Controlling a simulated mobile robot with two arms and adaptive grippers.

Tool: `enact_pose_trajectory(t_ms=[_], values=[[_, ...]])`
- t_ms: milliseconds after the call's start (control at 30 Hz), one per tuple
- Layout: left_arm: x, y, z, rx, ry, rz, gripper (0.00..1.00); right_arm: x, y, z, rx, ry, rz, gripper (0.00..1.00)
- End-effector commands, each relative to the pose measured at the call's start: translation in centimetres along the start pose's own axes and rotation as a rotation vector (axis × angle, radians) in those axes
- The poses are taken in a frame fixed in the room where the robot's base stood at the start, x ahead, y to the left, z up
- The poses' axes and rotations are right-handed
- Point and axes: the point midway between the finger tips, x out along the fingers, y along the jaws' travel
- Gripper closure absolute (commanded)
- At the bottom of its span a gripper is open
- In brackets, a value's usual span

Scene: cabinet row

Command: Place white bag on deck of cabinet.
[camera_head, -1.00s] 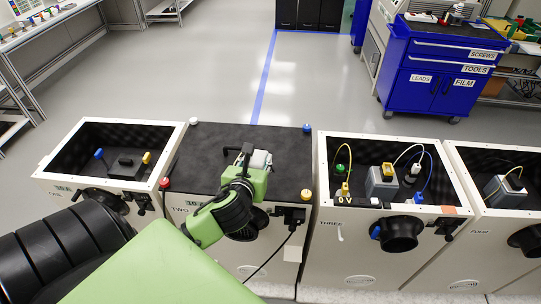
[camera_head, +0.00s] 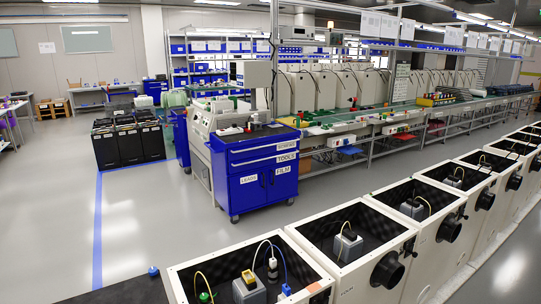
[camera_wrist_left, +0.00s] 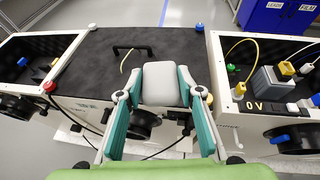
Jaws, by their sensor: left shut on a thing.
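The white bag (camera_wrist_left: 163,83) shows in the left wrist view as a pale, rounded block between the teal fingers of my left gripper (camera_wrist_left: 160,95). The gripper is shut on it. The bag is over the black deck (camera_wrist_left: 82,76) of the closed cabinet; I cannot tell whether it touches the deck. A black handle (camera_wrist_left: 131,49) stands on the deck beyond the bag, with a thin pale strip beside it. In the head view only a far corner of a black deck (camera_head: 130,291) shows, with a blue knob (camera_head: 153,271). My right gripper is not in view.
Open white cabinets flank the deck. The right one (camera_wrist_left: 219,78) holds a grey box (camera_wrist_left: 271,85) and cables. The left one (camera_wrist_left: 78,43) is partly visible. A blue tool cart (camera_head: 258,171) stands beyond the row. Floor with a blue line (camera_head: 98,235) is clear.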

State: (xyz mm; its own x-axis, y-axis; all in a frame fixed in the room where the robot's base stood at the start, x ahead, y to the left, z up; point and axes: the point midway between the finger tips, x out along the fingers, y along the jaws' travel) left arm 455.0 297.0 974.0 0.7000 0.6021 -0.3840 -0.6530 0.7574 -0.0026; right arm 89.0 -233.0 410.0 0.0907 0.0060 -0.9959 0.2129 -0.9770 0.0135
Motion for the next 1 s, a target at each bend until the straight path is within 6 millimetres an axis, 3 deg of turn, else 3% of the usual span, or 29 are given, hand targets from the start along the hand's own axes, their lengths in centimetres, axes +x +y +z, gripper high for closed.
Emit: enact_pose_trajectory(t_ms=[33, 100, 300, 500, 767, 867, 1000], values=[[-1.7, -1.6, 0.6, -0.023, 0.003, 0.017, 0.87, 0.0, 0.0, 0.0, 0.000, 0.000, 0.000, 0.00], [-4.0, -2.9, 1.3, -0.037, 0.002, 0.053, 0.87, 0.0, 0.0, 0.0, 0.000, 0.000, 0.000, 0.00], [-9.5, -5.2, 3.4, -0.062, 0.000, 0.133, 0.87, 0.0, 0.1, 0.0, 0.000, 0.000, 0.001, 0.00], [-12.1, -5.8, 4.4, -0.071, -0.001, 0.170, 0.87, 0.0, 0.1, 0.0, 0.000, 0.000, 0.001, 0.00], [-11.8, -5.6, 4.2, -0.066, -0.002, 0.173, 0.87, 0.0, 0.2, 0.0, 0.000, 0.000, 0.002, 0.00], [-10.2, -5.0, 3.6, -0.055, -0.003, 0.158, 0.87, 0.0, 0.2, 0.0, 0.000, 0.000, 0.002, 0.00], [-5.9, -3.0, 1.9, -0.027, -0.004, 0.107, 0.87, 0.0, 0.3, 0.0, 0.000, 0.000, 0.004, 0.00]])
